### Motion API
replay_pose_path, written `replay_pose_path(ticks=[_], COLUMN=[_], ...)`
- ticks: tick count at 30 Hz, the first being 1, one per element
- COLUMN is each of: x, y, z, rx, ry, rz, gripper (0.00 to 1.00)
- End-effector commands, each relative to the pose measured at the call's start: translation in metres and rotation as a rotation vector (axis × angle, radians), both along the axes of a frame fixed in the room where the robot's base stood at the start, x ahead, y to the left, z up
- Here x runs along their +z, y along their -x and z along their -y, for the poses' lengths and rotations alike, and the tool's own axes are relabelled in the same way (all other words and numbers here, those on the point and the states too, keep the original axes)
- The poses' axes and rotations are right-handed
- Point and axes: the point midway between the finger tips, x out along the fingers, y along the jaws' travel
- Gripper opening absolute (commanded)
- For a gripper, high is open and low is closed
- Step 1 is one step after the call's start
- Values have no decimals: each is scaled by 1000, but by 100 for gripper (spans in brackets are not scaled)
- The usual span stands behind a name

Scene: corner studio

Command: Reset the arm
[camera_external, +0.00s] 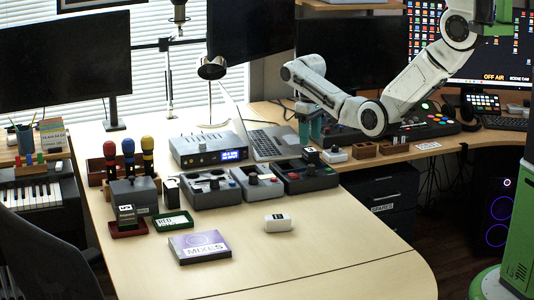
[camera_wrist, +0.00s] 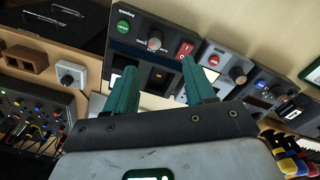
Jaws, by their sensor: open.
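My gripper (camera_external: 310,132) hangs at the end of my bent arm above the back of the desk, near the right control module (camera_external: 306,177) and the laptop (camera_external: 268,143). Its two teal fingers point down and stand apart. In the wrist view my gripper (camera_wrist: 162,82) is open, with nothing visible between the fingers. Beyond the fingers, the wrist view shows a dark control module (camera_wrist: 150,50) with a green button, a knob and a red switch. I cannot tell the exact height of the fingertips above the modules.
A MIXES case (camera_external: 200,247), a green tray (camera_external: 172,221) and a red tray (camera_external: 128,229) lie left. Coloured microphones (camera_external: 128,150) stand behind. A knobbed white box (camera_external: 334,154) sits near my gripper.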

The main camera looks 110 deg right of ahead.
Motion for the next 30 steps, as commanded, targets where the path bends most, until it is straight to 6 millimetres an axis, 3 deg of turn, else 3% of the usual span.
replay_pose_path(ticks=[5,9,14,18,24,30], x=[-33,-59,-77,-83,-74,-59], y=[-51,-92,-114,-111,-81,-53], z=[-62,-143,-238,-319,-412,-457], rx=[124,271,445,603,810,930], ry=[12,34,52,59,53,39], rz=[-12,-14,-3,15,52,79], gripper=[55,55,55,55,55,55])
